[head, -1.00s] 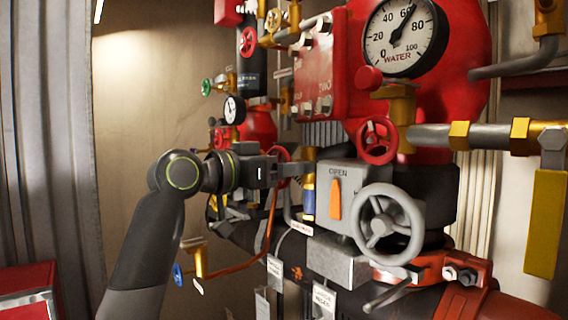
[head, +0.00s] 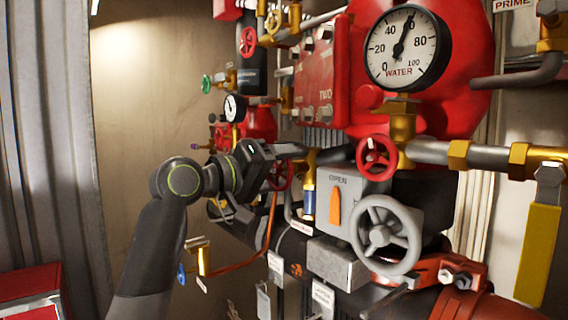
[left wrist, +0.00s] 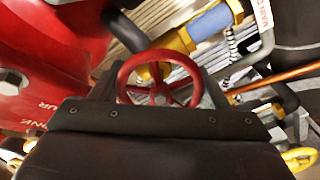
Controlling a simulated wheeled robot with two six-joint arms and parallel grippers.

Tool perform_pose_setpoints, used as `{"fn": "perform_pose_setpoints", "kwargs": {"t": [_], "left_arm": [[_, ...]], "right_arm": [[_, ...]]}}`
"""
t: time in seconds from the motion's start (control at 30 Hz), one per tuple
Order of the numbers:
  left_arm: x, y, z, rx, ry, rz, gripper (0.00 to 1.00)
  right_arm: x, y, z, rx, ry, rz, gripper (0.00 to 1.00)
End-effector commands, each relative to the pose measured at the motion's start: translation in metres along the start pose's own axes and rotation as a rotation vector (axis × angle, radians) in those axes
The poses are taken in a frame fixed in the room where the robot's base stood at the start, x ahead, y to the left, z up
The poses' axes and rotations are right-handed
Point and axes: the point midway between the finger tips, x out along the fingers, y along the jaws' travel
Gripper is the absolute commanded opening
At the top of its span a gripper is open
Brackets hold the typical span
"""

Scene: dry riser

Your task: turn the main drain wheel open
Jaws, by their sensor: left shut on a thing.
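A small red handwheel (head: 284,181) stands on the pipework at the middle of the head view, partly hidden by my left gripper (head: 286,163). In the left wrist view the red wheel (left wrist: 160,98) lies between the two dark fingers, which are shut on its rim. The gripper is rolled, with one finger showing above the wheel in the head view. A white tag, partly readable as "MAIN", hangs near the wheel in the left wrist view (left wrist: 262,12). My right gripper is out of view.
A grey handwheel (head: 386,235) and a box marked OPEN with an orange lever (head: 334,206) stand right of the gripper. Another red wheel (head: 376,158) sits below the water gauge (head: 408,47). A blue-and-brass fitting (head: 308,198) is close by.

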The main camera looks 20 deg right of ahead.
Motion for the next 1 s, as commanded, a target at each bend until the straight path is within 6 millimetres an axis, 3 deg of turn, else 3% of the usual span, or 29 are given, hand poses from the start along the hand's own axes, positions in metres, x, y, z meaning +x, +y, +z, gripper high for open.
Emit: {"fn": "perform_pose_setpoints", "kwargs": {"t": [0.3, 0.8, 0.83, 1.0], "left_arm": [[-0.0003, 0.0011, -0.0012, -0.099, 0.003, 0.001, 0.46], [-0.0002, 0.0010, -0.0009, -0.117, 0.003, 0.002, 0.46], [-0.0002, 0.0010, -0.0009, -0.117, 0.003, 0.003, 0.73], [-0.0001, 0.0006, -0.0006, -0.116, 0.002, 0.002, 0.91]], "right_arm": [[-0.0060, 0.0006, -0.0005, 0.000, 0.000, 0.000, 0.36], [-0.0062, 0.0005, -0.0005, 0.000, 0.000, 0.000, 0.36], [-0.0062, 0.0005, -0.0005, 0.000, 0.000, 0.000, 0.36], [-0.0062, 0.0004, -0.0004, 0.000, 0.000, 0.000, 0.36]]}}
